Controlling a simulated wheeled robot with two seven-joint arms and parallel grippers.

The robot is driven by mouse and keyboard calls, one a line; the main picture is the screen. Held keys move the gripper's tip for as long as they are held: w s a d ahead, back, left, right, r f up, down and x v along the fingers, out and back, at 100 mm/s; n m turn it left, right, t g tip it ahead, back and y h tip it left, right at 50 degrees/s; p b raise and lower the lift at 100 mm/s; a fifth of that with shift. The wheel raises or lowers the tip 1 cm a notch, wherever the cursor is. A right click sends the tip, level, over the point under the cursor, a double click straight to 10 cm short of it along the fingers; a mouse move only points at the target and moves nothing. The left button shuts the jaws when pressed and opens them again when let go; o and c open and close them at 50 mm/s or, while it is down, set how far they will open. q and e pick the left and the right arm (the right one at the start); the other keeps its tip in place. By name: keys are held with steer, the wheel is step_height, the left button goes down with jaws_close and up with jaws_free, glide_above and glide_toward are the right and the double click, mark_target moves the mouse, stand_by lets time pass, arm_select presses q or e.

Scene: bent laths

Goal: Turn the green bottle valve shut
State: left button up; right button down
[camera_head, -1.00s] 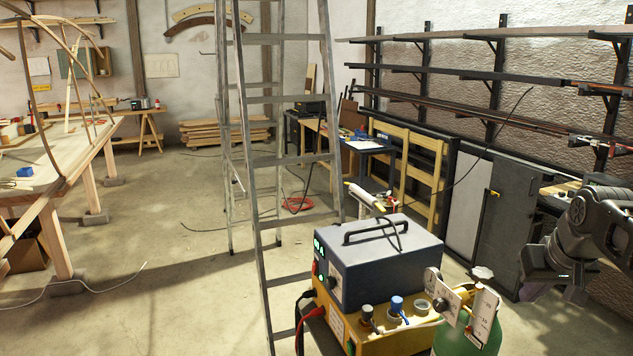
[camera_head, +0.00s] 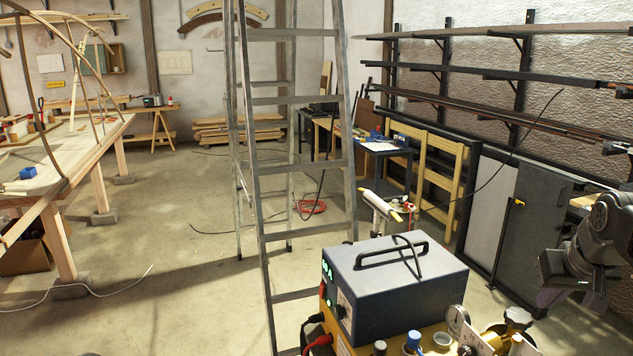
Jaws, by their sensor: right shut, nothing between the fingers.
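The green bottle is almost wholly cut off by the bottom edge of the head view. Its valve knob (camera_head: 517,318), a grey lobed handwheel, shows near the bottom right, above brass fittings. A round dial gauge (camera_head: 457,318) sits to its left. How far the valve is turned cannot be told. My right gripper (camera_head: 550,296) is shut and empty, at the right side of the picture. In the picture it is above and right of the knob, apart from it. My left gripper is out of view.
A dark blue welding machine (camera_head: 385,285) with a black handle stands on a yellow cart (camera_head: 430,338), left of the valve. A metal stepladder (camera_head: 260,180) stands behind it. Wall racks (camera_head: 520,85) and a grey cabinet (camera_head: 530,225) line the right.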

mark_target(519, 327)
step_height(519, 327, down, 7)
steer(key=b, duration=0.5)
steer(key=shift+w+b, duration=0.15)
steer(key=shift+b, duration=0.25)
steer(key=shift+w, duration=0.1)
steer(key=shift+a, duration=0.35)
stand_by(0.5)
steer(key=shift+a, duration=0.5)
steer(key=shift+w+a, duration=0.1)
steer(key=shift+a, duration=0.15)
steer(key=shift+w+a, duration=0.3)
steer(key=shift+a, duration=0.2)
steer(key=shift+s+a+f, duration=0.1)
steer(key=shift+s, duration=0.1)
steer(key=shift+s+a+b, duration=0.1)
steer(key=shift+a+b, duration=0.05)
steer(key=shift+b, duration=0.15)
